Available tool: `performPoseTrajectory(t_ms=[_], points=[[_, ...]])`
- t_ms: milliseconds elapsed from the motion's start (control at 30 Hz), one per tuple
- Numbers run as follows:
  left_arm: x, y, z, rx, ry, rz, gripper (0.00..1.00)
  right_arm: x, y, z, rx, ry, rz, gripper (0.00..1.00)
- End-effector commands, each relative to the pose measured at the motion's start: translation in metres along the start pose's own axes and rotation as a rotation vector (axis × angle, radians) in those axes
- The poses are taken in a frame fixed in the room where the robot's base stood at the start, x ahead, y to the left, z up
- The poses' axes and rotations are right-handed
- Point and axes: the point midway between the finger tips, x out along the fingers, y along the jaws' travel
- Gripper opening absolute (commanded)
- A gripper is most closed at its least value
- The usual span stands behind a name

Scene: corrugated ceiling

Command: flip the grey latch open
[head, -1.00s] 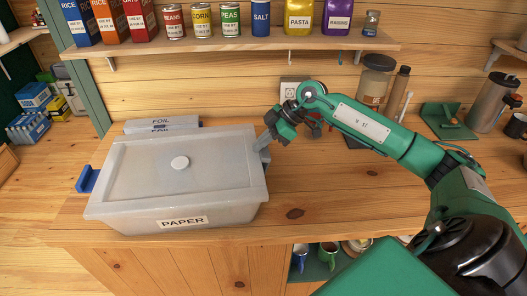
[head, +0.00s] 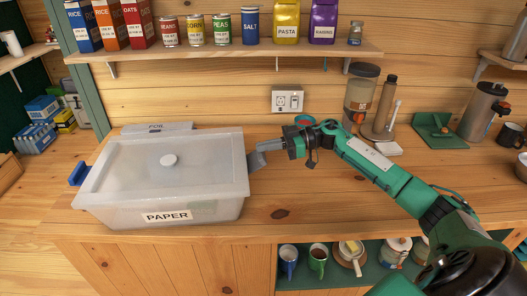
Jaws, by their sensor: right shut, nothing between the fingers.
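A translucent lidded box (head: 160,190) labelled PAPER sits on the wooden counter. The grey latch (head: 257,158) is on its right side and slants outward from the wall, its outer end towards my right gripper. A blue latch (head: 77,174) sticks out on the box's left side. My right gripper (head: 284,146) is shut and empty, just right of the grey latch, at about rim height. I cannot tell whether its fingertips touch the latch. The lid with its round white knob (head: 169,160) lies on the box. My left gripper is not in view.
A FOIL box (head: 157,128) stands behind the PAPER box. A shelf (head: 220,53) with cans and packets hangs above.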

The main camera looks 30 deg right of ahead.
Motion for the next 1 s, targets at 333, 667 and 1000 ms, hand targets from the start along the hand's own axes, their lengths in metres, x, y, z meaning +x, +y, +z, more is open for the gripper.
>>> performPoseTrajectory(t_ms=[333, 667, 1000], points=[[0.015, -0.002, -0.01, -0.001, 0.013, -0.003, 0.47, -0.007, 0.0, 0.011, 0.001, 0.147, 0.0, 0.0], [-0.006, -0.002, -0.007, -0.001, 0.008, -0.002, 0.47, -0.011, 0.001, -0.01, 0.0, 0.146, 0.001, 0.0], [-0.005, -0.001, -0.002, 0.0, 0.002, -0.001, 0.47, -0.051, 0.002, -0.013, 0.003, 0.143, 0.008, 0.0]])
